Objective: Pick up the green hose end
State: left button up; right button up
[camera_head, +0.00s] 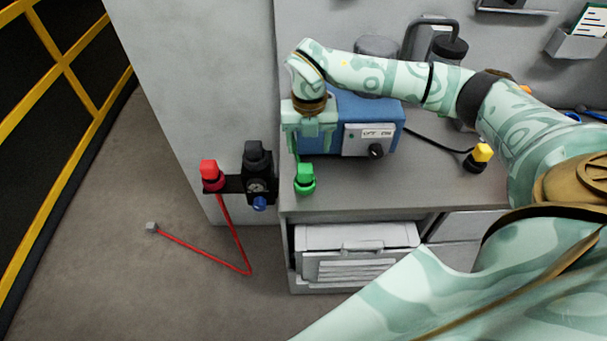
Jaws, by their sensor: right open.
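The green hose end (305,173) is a small bright green piece at the front left corner of the grey bench. A thin green line runs up from it behind my right gripper (311,146). My right gripper points down, open, just above and behind the green piece in the picture, in front of the blue box. I see nothing between its fingers, and a gap shows between it and the green piece. My left gripper is out of view.
A blue box (348,110) with a switch panel stands on the bench (420,185). A red fitting (211,172) and black regulator (257,172) are left of the bench. A red hose (205,254) hangs to the floor. A yellow-black knob (480,156) sits at right.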

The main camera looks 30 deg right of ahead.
aim_at(305, 167)
notch_tip(305, 167, down, 4)
jog(key=shift+w+r, duration=0.1)
jog(key=shift+r, duration=0.15)
jog(key=f, duration=0.2)
jog(key=a+f+b, duration=0.1)
jog(key=f, duration=0.2)
jog(key=shift+f, duration=0.15)
jog(key=shift+s, duration=0.2)
jog(key=c, duration=1.1)
